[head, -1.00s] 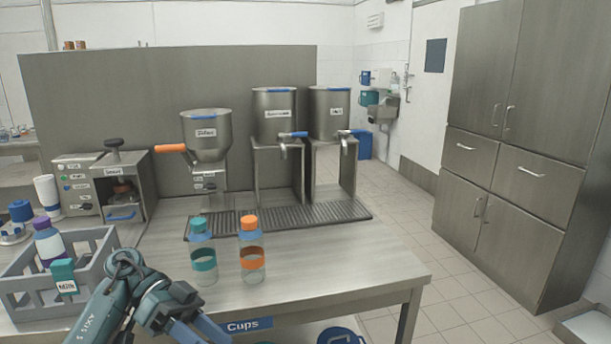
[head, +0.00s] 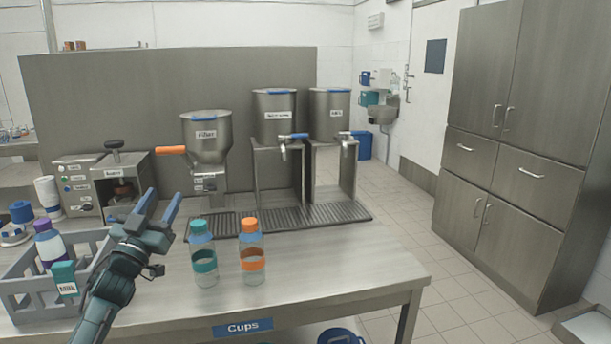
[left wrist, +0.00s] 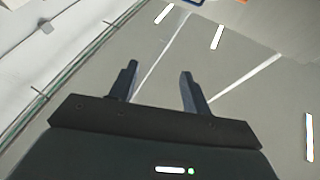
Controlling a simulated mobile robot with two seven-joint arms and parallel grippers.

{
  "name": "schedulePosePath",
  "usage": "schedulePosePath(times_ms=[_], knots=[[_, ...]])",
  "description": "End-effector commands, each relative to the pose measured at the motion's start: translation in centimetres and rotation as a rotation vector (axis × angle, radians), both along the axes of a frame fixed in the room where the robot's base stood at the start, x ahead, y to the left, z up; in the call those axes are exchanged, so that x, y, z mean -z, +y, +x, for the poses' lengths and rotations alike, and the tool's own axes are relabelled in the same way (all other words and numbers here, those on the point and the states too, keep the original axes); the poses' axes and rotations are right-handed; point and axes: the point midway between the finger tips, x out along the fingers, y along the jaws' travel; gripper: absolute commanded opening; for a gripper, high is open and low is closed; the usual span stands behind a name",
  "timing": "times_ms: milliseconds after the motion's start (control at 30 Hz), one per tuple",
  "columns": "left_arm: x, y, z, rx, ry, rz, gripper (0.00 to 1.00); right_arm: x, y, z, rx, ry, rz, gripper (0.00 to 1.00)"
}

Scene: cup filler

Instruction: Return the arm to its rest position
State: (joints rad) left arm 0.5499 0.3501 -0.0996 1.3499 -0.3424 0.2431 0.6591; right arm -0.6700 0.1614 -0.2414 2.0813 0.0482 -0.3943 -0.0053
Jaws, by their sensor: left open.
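My left gripper (head: 160,211) is raised above the table's left part, in front of the filler and to the left of the teal-capped bottle. It is open and empty, with its fingers pointing up. In the left wrist view its two fingers (left wrist: 160,82) stand apart with nothing between them. The teal bottle (head: 204,262) and the orange bottle (head: 252,260) stand upright side by side on the steel table (head: 340,262), apart from the gripper. My right gripper is not in view.
The filler (head: 206,140) and two steel tanks (head: 274,118) stand at the back behind a drip grate (head: 310,213). The table's right part is clear.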

Motion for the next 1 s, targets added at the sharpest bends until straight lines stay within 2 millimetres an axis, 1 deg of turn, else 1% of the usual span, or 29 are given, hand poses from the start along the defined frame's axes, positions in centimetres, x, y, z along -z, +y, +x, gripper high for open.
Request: schedulePosePath(times_ms=[33, 133, 233, 367, 400, 567, 600, 667, 700, 767, 800, 867, 900, 967, 1000], knots=[[1.1, 1.3, 0.8, -0.084, 0.064, 0.017, 0.48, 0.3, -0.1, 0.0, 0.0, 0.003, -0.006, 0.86], [3.7, 3.3, 1.8, -0.216, 0.204, 0.069, 0.48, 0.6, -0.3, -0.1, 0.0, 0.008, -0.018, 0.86], [6.4, 4.6, 2.3, -0.297, 0.347, 0.131, 0.48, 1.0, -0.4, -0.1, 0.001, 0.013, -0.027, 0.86], [9.9, 5.4, 2.4, -0.345, 0.533, 0.226, 0.48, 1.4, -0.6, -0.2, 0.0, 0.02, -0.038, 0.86], [11.7, 4.8, 1.8, -0.336, 0.572, 0.245, 0.48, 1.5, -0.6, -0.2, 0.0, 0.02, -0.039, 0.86], [17.6, 1.5, -1.7, -0.271, 0.63, 0.26, 0.48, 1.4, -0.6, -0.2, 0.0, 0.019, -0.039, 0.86], [19.1, 0.7, -2.7, -0.254, 0.648, 0.263, 0.48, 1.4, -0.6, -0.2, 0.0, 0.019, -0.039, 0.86], [21.4, -0.7, -4.6, -0.227, 0.677, 0.265, 0.48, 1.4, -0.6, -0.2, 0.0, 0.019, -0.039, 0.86], [23.0, -1.7, -6.0, -0.206, 0.698, 0.265, 0.48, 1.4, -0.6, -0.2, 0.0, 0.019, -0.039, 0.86], [25.5, -3.3, -8.5, -0.173, 0.734, 0.265, 0.48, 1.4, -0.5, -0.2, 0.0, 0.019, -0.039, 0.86], [27.2, -4.5, -10.4, -0.149, 0.761, 0.261, 0.48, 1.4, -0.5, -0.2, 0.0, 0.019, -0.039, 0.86], [29.6, -6.3, -13.7, -0.11, 0.804, 0.253, 0.48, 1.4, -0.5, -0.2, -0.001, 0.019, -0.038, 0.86], [31.1, -7.5, -16.1, -0.084, 0.834, 0.245, 0.48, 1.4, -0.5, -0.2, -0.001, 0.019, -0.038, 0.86], [33.1, -9.4, -19.9, -0.046, 0.88, 0.228, 0.48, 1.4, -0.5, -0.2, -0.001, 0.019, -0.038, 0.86], [34.1, -10.5, -22.4, -0.022, 0.91, 0.215, 0.48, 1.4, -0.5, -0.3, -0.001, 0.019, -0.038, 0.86]])
